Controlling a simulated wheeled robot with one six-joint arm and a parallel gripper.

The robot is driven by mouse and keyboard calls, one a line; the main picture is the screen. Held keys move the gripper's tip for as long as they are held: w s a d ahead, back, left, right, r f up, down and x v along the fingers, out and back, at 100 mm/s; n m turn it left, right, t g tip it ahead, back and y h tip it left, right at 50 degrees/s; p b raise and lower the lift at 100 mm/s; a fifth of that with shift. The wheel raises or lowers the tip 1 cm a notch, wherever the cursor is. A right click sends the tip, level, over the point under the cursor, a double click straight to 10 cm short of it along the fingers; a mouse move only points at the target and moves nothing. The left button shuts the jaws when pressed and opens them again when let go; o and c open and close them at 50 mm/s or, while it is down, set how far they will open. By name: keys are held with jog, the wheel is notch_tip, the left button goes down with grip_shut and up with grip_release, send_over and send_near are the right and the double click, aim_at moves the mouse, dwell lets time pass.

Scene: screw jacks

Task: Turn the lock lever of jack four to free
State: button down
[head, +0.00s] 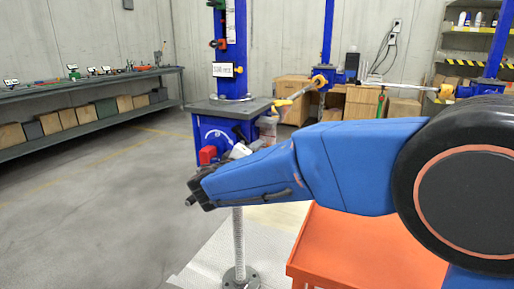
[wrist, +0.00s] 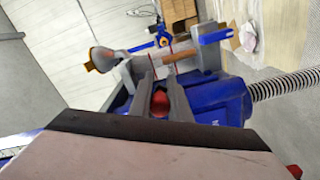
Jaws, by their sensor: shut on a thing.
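The jack in front of me is a blue housing (head: 212,132) under a grey top plate (head: 228,107), with a threaded spindle (head: 238,240) below. A red part (head: 207,155), which looks like the lock lever, sits on the housing's near side. In the wrist view my gripper (wrist: 161,88) has its two grey fingers close together against the blue housing (wrist: 212,98). A red piece (wrist: 160,103), seemingly the lever, shows between them. The fingers hide most of it, so its setting cannot be read. In the head view my arm hides the fingertips.
A small display (head: 224,69) is on the blue post above the plate. An orange cart top (head: 350,250) lies below my arm. A horizontal shaft (head: 380,86) extends to the right. Floor at left is clear.

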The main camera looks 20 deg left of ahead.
jog(key=shift+a+f, duration=0.15)
jog(key=shift+f, duration=0.1)
jog(key=c, duration=1.7)
grip_release()
jog(key=shift+o, duration=0.2)
jog(key=shift+s, duration=0.15)
jog(key=s+a, duration=0.1)
jog(key=s, duration=1.6)
jog(key=shift+a, duration=0.15)
jog(key=shift+s, duration=0.1)
